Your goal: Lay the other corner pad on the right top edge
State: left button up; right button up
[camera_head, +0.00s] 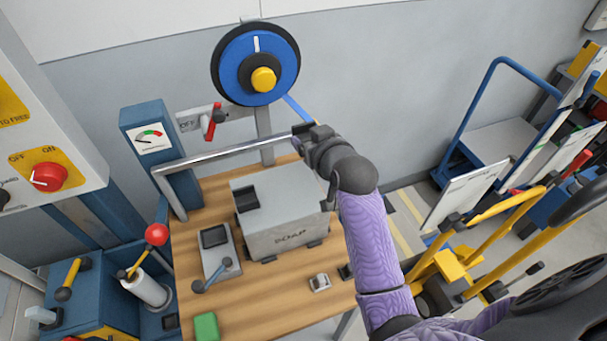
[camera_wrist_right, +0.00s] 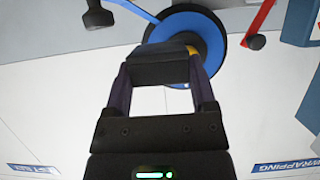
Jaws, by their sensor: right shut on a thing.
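The grey carton (camera_head: 283,210) stands on the wooden bench. A black corner pad (camera_head: 246,198) lies on its left top edge. My right gripper (camera_head: 312,138) is up above and behind the carton's right side, near the end of a metal bar. In the right wrist view the gripper (camera_wrist_right: 160,82) is shut on a dark block (camera_wrist_right: 160,70), which looks like the other corner pad. In the head view the wrist and fingers mostly hide this block. The carton's right top edge is partly hidden by my arm. My left gripper is out of view.
A grey device (camera_head: 217,248), green block (camera_head: 206,327) and small buckle (camera_head: 320,282) lie on the bench (camera_head: 262,300).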

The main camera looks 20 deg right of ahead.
aim_at(311, 192)
notch_tip(311, 192, down, 13)
jog(key=b, duration=0.4)
jog(key=shift+s+f, duration=0.1)
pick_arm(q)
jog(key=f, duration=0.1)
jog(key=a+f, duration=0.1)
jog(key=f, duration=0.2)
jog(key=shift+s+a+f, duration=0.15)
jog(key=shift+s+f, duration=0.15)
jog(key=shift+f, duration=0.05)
pick_arm(e)
jog(key=shift+f, duration=0.15)
jog(key=shift+f, duration=0.2)
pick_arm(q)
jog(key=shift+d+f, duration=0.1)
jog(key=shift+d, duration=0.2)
pick_arm(e)
jog(key=o, duration=1.1)
jog(key=shift+r, duration=0.2)
jog(key=shift+s+r+p, duration=0.15)
jog(key=shift+s+p, duration=0.15)
jog(key=shift+p, duration=0.05)
pick_arm(q)
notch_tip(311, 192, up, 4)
jog(key=p, duration=0.3)
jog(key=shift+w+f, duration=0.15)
pick_arm(e)
jog(key=v, duration=1.1)
jog(key=shift+s, duration=0.15)
